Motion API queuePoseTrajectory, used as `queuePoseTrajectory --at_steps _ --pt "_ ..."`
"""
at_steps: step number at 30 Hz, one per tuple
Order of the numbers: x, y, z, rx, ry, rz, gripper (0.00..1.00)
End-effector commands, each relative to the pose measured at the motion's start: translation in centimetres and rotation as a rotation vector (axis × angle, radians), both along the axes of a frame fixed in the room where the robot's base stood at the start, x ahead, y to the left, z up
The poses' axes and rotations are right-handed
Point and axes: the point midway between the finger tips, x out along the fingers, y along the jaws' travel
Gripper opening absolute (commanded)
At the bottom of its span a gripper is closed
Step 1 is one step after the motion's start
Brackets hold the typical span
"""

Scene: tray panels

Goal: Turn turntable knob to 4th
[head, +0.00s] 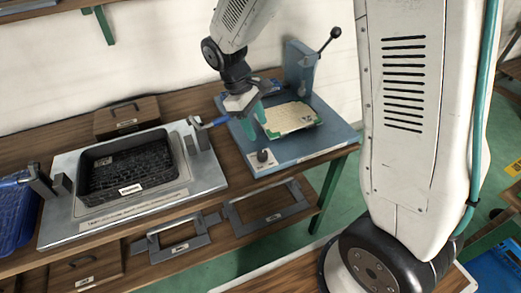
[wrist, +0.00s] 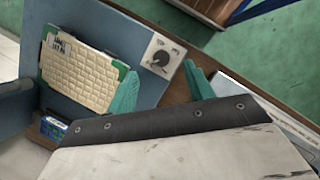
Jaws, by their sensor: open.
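The turntable knob (head: 263,157) is small and dark and sits on a white dial plate at the front left corner of a blue panel (head: 318,152). In the wrist view the knob (wrist: 159,60) shows on its white plate with markings too small to read. My gripper (head: 254,117), with teal fingers, is above the panel, behind the knob. In the wrist view my gripper (wrist: 163,82) is open and empty, its fingers spread apart. The knob appears between and just beyond the fingertips, with no contact visible.
A cream, quilted-looking pad (head: 290,118) with green corners lies on the panel, close to my fingers. A lever with a black ball (head: 335,33) rises at the back. A black tray (head: 133,170) on a grey plate stands left. A blue bin (head: 14,215) is at far left.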

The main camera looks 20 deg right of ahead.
Motion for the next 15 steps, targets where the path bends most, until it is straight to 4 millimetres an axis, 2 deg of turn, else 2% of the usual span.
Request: queuePoseTrajectory --at_steps 1,3,6,11,15 --pt "0.5 0.4 -1.3 -0.005 0.019 0.024 0.52" --pt "1.0 0.6 -2.5 -0.007 0.036 0.049 0.52" --pt "1.4 0.8 -3.5 -0.01 0.048 0.069 0.52" --pt "1.1 0.4 -5.1 -0.011 0.054 0.076 0.52" --pt "0.4 -0.2 -7.2 -0.01 0.054 0.075 0.52"
